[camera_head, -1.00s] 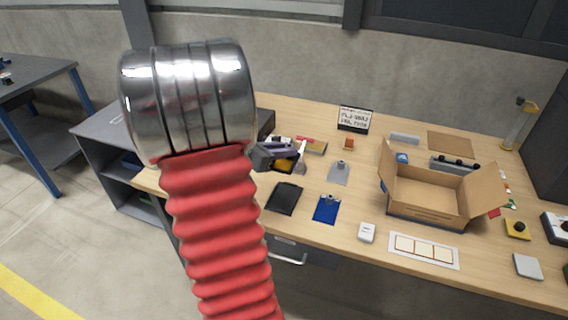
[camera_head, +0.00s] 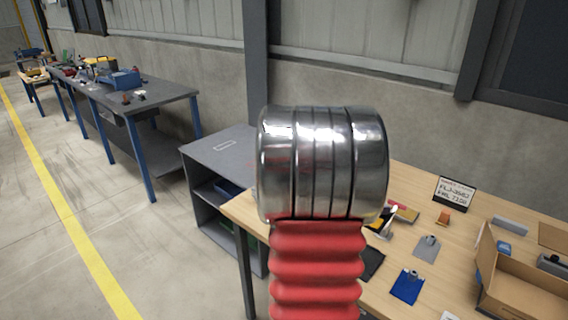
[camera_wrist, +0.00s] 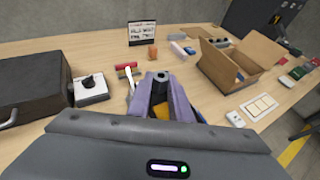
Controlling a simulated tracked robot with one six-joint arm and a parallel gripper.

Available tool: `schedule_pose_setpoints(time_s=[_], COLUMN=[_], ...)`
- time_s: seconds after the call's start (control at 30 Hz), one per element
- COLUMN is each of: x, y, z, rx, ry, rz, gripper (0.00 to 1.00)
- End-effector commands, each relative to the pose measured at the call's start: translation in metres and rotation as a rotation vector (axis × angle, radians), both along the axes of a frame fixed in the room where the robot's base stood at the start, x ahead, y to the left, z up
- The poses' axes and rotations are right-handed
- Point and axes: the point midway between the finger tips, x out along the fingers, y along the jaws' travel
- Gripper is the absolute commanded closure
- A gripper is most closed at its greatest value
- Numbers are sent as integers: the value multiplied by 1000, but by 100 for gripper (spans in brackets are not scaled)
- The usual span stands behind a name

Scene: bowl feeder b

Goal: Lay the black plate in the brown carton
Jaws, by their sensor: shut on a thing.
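The brown carton (camera_head: 522,293) stands open with its flaps out at the right edge of the head view, partly cut off. It also shows in the wrist view (camera_wrist: 222,68), to the right of and beyond my gripper. My gripper (camera_wrist: 160,84) shows two purple-grey fingers, shut on a dark piece with a round knob (camera_wrist: 160,77), which looks like the black plate. Most of its flat part is hidden by the fingers. In the head view my arm hides the gripper. The held piece is apart from the carton.
A grey plate (camera_head: 427,249) and a blue plate (camera_head: 407,287) lie on the table left of the carton. A dark flat thing (camera_head: 372,262) lies beside my arm. A sign (camera_head: 454,194) stands behind. A black case (camera_wrist: 34,87) is at left in the wrist view.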

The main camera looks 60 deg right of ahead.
Motion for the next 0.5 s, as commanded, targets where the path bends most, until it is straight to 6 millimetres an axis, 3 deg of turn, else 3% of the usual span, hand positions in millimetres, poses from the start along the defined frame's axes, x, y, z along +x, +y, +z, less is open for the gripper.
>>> schedule_pose_setpoints(time_s=[0.37, 0.5], x=[1, 11], y=[0, -7], z=[0, 0], rx=[0, 0], ry=[0, 0], rz=[-5, 37], gripper=[100, 100])
